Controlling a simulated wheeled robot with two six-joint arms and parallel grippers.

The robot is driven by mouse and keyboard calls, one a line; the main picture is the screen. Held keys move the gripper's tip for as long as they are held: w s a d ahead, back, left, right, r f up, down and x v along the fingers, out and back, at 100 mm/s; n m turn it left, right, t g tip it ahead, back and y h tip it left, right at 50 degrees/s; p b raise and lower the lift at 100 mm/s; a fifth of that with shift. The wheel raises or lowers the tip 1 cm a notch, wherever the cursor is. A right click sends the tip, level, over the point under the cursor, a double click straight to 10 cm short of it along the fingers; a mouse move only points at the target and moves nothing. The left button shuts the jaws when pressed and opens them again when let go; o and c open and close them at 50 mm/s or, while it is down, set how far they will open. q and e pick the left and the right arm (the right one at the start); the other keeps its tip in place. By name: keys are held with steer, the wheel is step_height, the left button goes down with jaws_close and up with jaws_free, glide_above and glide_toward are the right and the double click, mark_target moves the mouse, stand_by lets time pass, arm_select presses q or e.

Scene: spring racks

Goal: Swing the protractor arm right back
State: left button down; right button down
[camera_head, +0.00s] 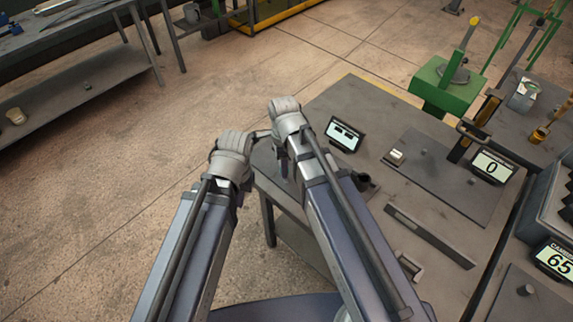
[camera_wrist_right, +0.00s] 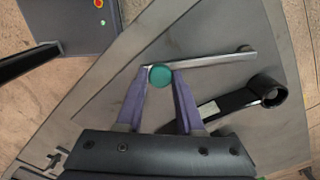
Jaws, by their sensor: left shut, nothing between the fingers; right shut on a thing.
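In the right wrist view, the protractor arm is a slim grey metal bar (camera_wrist_right: 215,61) lying over a dark plate, with a round green knob (camera_wrist_right: 160,76) at its left end. My right gripper (camera_wrist_right: 161,72) is shut on the green knob, one purple finger on each side. In the head view my right gripper (camera_head: 281,158) is at the bench's left end and hides the knob and bar. My left gripper (camera_head: 240,195) is shut and empty, to the left of the right one, off the bench's left edge.
A small display (camera_head: 345,135) stands behind my right gripper. A black ring-ended part (camera_wrist_right: 270,90) lies beside the bar. A flat plate (camera_head: 445,175) and a display reading 0 (camera_head: 491,166) are further right. Open floor (camera_head: 100,180) lies left.

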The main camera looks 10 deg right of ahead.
steer(key=shift+a, duration=0.1)
steer(key=c, duration=0.5)
jaws_free()
steer(key=shift+c, duration=0.2)
step_height(320, 180, up, 8)
steer(key=p, duration=0.8)
steer(key=shift+f, duration=0.1)
